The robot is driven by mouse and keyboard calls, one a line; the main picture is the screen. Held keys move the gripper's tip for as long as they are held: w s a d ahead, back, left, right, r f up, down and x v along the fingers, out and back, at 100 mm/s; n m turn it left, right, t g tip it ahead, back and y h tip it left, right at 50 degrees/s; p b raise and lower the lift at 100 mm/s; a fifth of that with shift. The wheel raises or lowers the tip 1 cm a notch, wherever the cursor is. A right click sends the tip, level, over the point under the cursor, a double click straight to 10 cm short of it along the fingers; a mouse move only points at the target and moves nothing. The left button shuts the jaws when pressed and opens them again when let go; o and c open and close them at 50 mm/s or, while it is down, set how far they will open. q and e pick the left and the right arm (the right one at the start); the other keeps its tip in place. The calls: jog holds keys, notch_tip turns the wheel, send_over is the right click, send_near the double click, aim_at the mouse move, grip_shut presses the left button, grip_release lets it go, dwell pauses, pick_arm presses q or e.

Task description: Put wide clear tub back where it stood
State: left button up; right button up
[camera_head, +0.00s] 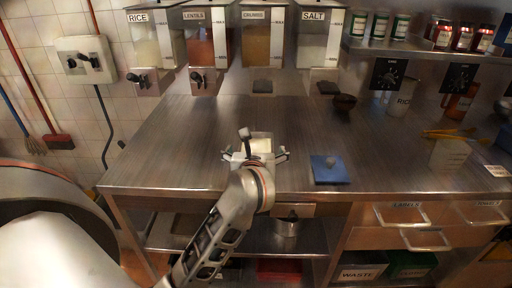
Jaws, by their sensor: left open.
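My left gripper (254,154) is open above the front middle of the steel counter. Its two fingers are spread wide to either side of a small pale, see-through tub (262,145), which looks like the wide clear tub. My gripper's body hides most of the tub's near side. I cannot tell whether the fingers touch it. My right gripper is not in view.
Wall dispensers for rice (152,45), lentils (207,45), a third food and salt (318,45) hang at the back. A dark scoop (344,102) lies below salt. A pale container (449,158) with yellow tongs stands at right. The counter's left part (165,150) is clear.

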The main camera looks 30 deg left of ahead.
pick_arm(q)
jog(key=v, duration=0.7)
jog(key=s+a+r+m+y, duration=0.2)
jog(key=a+r+y, duration=0.1)
jog(key=a+y, duration=0.2)
jog(key=s+d+r+m+t, duration=0.1)
jog(key=d+r+m+t, duration=0.25)
jog(key=m+t, duration=0.7)
jog(key=d+f+m+g+h, duration=0.2)
jog(key=d+f+m+h, duration=1.15)
jog(key=m, duration=0.85)
jog(key=s+f+m+g, duration=0.3)
jog(key=s+f+m, duration=0.1)
jog(key=f, duration=0.5)
jog(key=s+f+m+g+h, duration=0.1)
jog(key=s+f+m+g, duration=0.2)
jog(key=f, duration=0.7)
jog(key=s+f+m+g, duration=0.3)
jog(key=s+f+m, duration=0.2)
jog(key=f, duration=0.5)
jog(key=shift+s+a+g, duration=0.2)
jog(key=shift+a+g, duration=0.1)
jog(key=shift+g, duration=0.05)
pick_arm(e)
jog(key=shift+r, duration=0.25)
